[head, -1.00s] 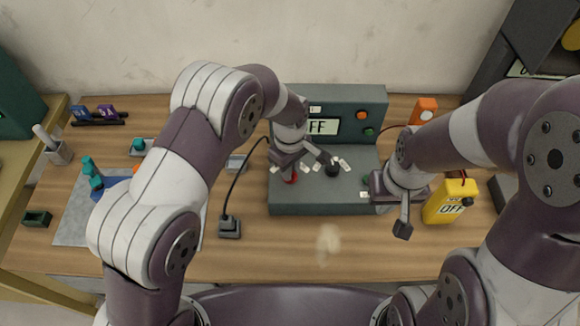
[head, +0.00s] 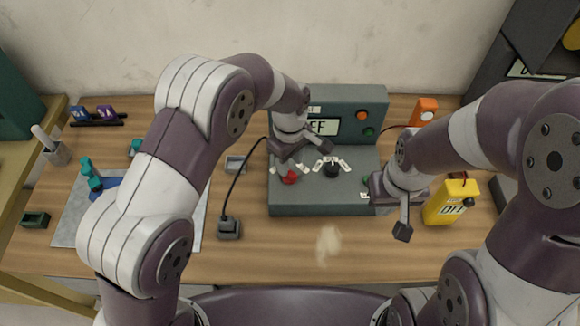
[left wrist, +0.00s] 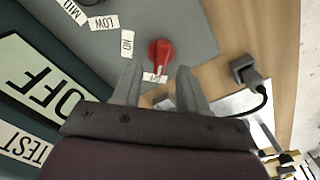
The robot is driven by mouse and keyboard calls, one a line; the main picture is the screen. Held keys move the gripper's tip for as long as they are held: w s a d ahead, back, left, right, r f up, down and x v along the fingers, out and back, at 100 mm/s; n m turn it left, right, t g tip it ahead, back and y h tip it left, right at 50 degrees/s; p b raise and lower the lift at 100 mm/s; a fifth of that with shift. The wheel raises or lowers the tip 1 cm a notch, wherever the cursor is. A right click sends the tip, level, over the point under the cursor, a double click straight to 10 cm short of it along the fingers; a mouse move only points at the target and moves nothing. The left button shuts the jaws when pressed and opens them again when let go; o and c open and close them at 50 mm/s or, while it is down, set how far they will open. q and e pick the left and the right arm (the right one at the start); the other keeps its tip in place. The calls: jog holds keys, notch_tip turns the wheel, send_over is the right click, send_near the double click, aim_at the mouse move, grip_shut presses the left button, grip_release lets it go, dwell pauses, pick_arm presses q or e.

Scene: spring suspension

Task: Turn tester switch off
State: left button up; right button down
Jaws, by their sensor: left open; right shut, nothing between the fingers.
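The tester is a grey-green box (head: 300,200) on the bench; its display (head: 324,127) reads OFF, partly hidden by my left arm in the head view but whole in the left wrist view (left wrist: 35,78). A red rotary switch (head: 289,178) sits at the left of its lower panel. In the left wrist view the red switch (left wrist: 160,52) has its handle pointing toward my gripper, at a small white label. My left gripper (left wrist: 160,80) is open and empty, its fingers to either side of the switch, apparently just short of it. My right gripper (head: 402,230) is shut, empty, at the tester's right front.
A black knob (head: 331,169) with white labels stands right of the red switch. A yellow meter (head: 450,204) stands right of my right gripper. A black plug block (head: 229,228) with a cable lies left of the tester. The bench front centre is mostly clear.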

aim_at(290, 171)
pick_arm(q)
notch_tip(290, 171, up, 10)
jog(key=p, duration=0.1)
jog(key=shift+f, duration=0.15)
